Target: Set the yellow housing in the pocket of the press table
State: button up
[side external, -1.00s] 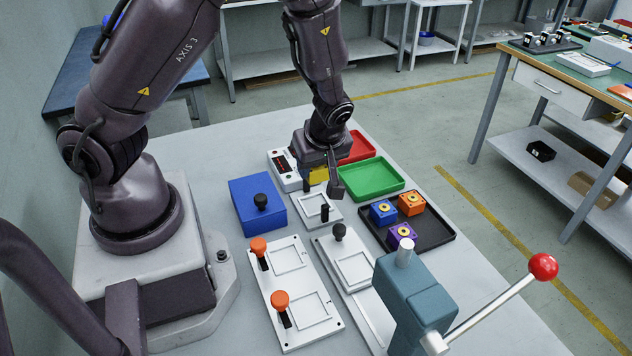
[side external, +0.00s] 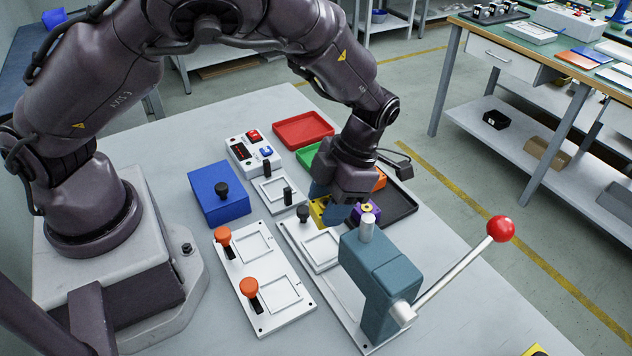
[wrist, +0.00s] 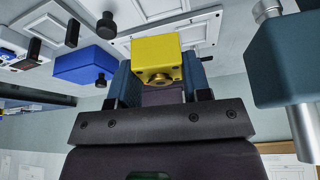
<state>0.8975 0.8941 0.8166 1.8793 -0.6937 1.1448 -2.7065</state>
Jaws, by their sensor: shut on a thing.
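My gripper (side external: 333,210) is shut on the yellow housing (side external: 317,212), holding it over the far end of the press table. In the wrist view, the yellow housing (wrist: 157,55) sits between the two blue-grey fingers, with a round boss facing the camera. The press table (side external: 322,256) is a white plate with a square pocket and a black knob at its far left. My gripper and the housing partly hide it. I cannot tell the gap between housing and plate. The teal press (side external: 375,285) stands just nearer the camera, its red-ball lever (side external: 501,229) raised to the right.
A purple housing (side external: 370,214) and an orange one (side external: 380,180) lie in the black tray (side external: 402,208) close beside my gripper. A white two-pocket plate with orange knobs (side external: 286,310), a blue box (side external: 219,200) and a small white fixture (side external: 271,203) stand left.

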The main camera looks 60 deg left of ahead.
jog(key=shift+s+d+n+h, duration=0.2)
jog(key=shift+s+n+h, duration=0.1)
jog(key=shift+n, duration=0.5)
jog(key=shift+f, duration=0.15)
jog(key=shift+w+f, duration=0.1)
jog(key=shift+f, duration=2.6)
jog(key=shift+f, duration=0.7)
jog(key=o, duration=1.3)
jog(key=shift+c, duration=0.2)
jog(key=shift+r, duration=0.1)
jog(key=shift+r, duration=3.9)
